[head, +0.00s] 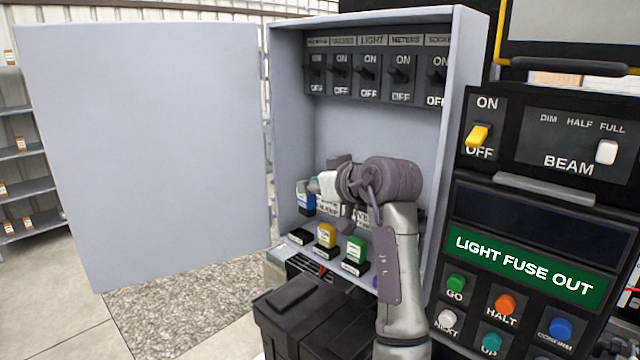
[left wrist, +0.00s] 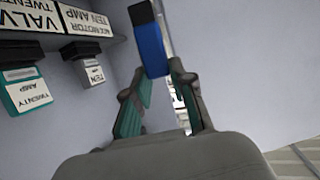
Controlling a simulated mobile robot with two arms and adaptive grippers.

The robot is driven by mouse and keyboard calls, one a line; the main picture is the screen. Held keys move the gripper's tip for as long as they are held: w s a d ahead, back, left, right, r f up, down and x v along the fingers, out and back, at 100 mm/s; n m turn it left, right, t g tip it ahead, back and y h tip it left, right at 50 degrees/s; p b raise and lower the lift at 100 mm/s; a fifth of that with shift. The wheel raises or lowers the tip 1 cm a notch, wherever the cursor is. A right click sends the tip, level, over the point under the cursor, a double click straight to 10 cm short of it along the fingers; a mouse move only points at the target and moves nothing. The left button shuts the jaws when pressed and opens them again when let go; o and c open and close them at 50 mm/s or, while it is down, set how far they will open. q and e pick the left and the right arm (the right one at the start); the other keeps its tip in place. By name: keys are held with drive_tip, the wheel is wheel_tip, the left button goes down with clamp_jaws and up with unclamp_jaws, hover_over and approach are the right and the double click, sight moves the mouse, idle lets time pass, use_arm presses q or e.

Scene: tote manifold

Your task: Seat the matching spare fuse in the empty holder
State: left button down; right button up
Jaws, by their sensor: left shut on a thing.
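My left gripper (head: 313,187) is shut on a blue fuse (head: 307,204) inside the open grey cabinet. The fuse hangs in the air above a black holder (head: 300,237) at the left of the lower row; no fuse shows in that holder. A yellow fuse (head: 326,235) and a green fuse (head: 355,249) sit in holders to its right. In the left wrist view the blue fuse (left wrist: 152,48), with a black end, is between the teal-lined fingers (left wrist: 160,88). My arm hides part of the cabinet's back. The right gripper is not in view.
The cabinet door (head: 140,150) stands open to the left. A switch row (head: 370,75) is above. A control panel (head: 535,230) at right reads "LIGHT FUSE OUT". The left wrist view shows labels (left wrist: 85,22) and a teal-edged fuse marked twenty amp (left wrist: 28,92).

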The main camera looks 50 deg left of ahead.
use_arm(q)
drive_tip(key=shift+s+d, duration=0.2)
drive_tip(key=shift+s, duration=2.5)
drive_tip(key=shift+r, duration=0.1)
wheel_tip(320, 180, up, 12)
